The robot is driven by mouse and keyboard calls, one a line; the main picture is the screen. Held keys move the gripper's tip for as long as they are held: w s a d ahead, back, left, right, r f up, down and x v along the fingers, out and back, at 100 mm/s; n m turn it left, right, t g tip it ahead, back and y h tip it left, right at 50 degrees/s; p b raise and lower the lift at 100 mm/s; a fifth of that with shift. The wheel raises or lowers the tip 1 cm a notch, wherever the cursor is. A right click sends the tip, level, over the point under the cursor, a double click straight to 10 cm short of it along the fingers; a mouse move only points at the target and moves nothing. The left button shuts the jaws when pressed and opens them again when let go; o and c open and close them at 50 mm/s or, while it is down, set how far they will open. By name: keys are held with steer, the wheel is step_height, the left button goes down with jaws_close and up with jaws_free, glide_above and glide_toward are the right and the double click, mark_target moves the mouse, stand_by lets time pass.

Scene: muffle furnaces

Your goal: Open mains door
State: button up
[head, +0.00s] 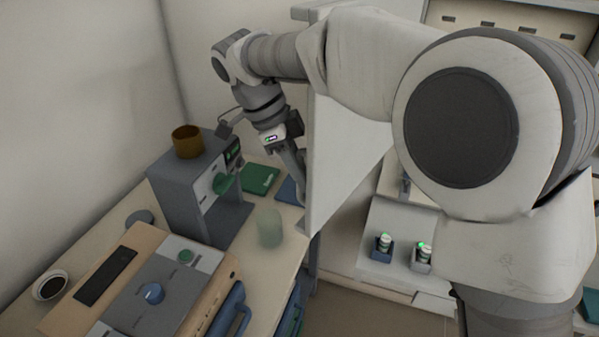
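Contact with the panel is not clear. The fingers are small and partly hidden, so their opening does not show. No handle is visible.
Left of the panel, a counter holds a grey machine (187,195) with a brown cup (187,141) on top, a translucent cup (269,228), a green book (260,180) and a beige appliance (140,285).

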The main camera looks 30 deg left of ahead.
steer(key=shift+o, duration=1.1)
steer(key=shift+r, duration=0.1)
steer(key=p+v, duration=0.4)
steer(key=v, duration=1.3)
steer(key=shift+r, duration=0.1)
